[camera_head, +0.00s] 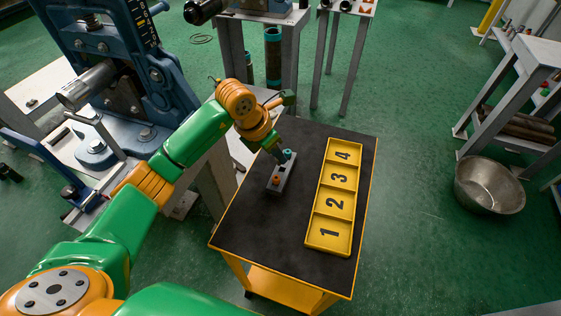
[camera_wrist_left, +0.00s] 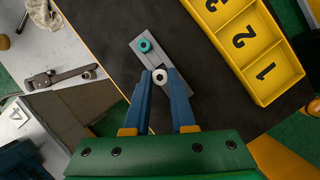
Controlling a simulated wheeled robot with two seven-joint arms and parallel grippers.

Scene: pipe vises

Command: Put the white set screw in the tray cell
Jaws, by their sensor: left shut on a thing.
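A grey block (camera_head: 283,176) lies on the black-topped table, left of the yellow tray. A teal set screw (camera_head: 288,154) stands at its far end and an orange one (camera_head: 276,179) at its near end. My left gripper (camera_head: 279,151) is over the far part of the block. In the left wrist view its blue fingers (camera_wrist_left: 159,80) are shut on the white set screw (camera_wrist_left: 160,76), close beside the teal one (camera_wrist_left: 144,46). I cannot tell whether the white screw is clear of the block. The yellow tray (camera_head: 308,243) has empty cells numbered 1 to 4. My right gripper is out of view.
The black table top (camera_head: 240,222) is clear in front of the block and between block and tray. A blue vise (camera_head: 140,75) stands on a bench at the left. A metal bowl (camera_head: 490,185) is on the floor at the right, beside a grey rack (camera_head: 515,75).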

